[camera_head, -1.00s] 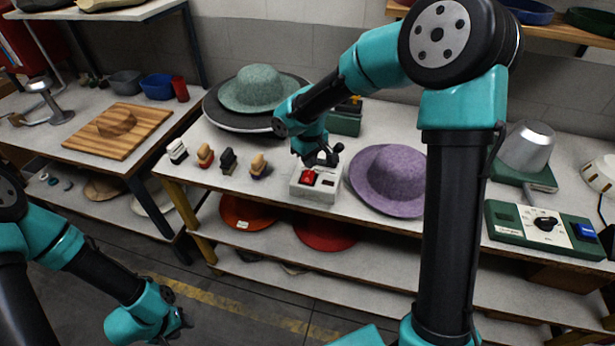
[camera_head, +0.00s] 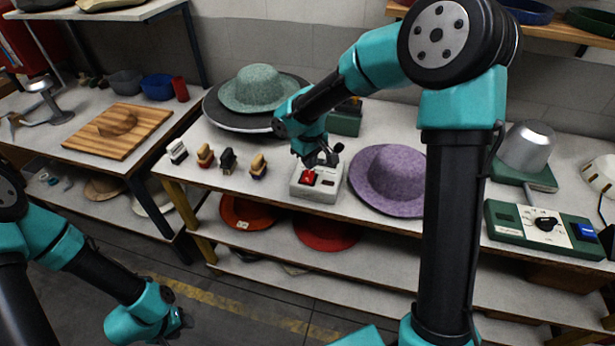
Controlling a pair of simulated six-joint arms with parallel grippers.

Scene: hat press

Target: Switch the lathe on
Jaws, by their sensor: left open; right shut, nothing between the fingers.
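A light grey switch box (camera_head: 317,192) with a red rocker switch (camera_head: 308,177) stands at the front of the middle table. The lathe appears to be the dark round plate (camera_head: 240,122) behind it, with a green felt hat (camera_head: 258,90) on top. My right gripper (camera_head: 322,160) is shut and empty, just above and behind the red switch. I cannot tell whether it touches the switch. My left gripper (camera_head: 178,322) is open and empty, low at the bottom left, away from the tables.
A purple hat (camera_head: 388,181) lies right of the switch box. Several small brushes (camera_head: 228,161) stand to its left. A green box (camera_head: 345,121) stands behind. A green control panel (camera_head: 541,227) with a dark knob sits at right. Orange and red hats (camera_head: 326,236) lie on the shelf below.

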